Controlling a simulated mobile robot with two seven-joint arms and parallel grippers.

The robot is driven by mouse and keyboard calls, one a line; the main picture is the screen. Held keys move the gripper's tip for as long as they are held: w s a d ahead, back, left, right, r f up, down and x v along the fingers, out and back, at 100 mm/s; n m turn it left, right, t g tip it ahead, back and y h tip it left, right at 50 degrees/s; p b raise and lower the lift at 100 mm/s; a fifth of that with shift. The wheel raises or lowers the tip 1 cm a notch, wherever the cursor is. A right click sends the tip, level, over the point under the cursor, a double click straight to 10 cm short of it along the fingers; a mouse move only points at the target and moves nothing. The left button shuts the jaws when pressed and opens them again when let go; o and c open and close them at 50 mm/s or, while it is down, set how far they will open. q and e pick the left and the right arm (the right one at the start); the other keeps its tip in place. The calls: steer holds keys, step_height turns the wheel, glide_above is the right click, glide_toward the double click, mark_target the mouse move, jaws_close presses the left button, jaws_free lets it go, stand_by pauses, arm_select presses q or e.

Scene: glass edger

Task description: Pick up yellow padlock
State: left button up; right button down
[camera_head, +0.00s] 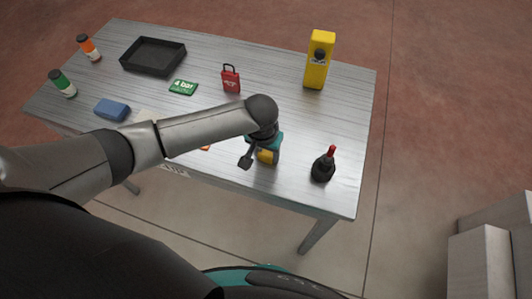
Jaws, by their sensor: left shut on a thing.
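A yellow thing (268,156), which I take to be the yellow padlock, is at my left gripper (258,157) near the table's front edge. My left gripper is shut on it. The gripper and wrist cover most of it, so its shackle and full outline are hidden. I cannot tell whether it touches the table. My right gripper is not in view.
A red padlock (231,80), green "4 bar" tag (183,87), black tray (132,62) and tall yellow box (316,75) stand farther back. A black object with a red top (323,167) is close on the right. A blue block (112,109) lies left.

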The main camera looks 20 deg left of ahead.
arm_select(q)
jaws_close()
steer(key=shift+r, duration=0.1)
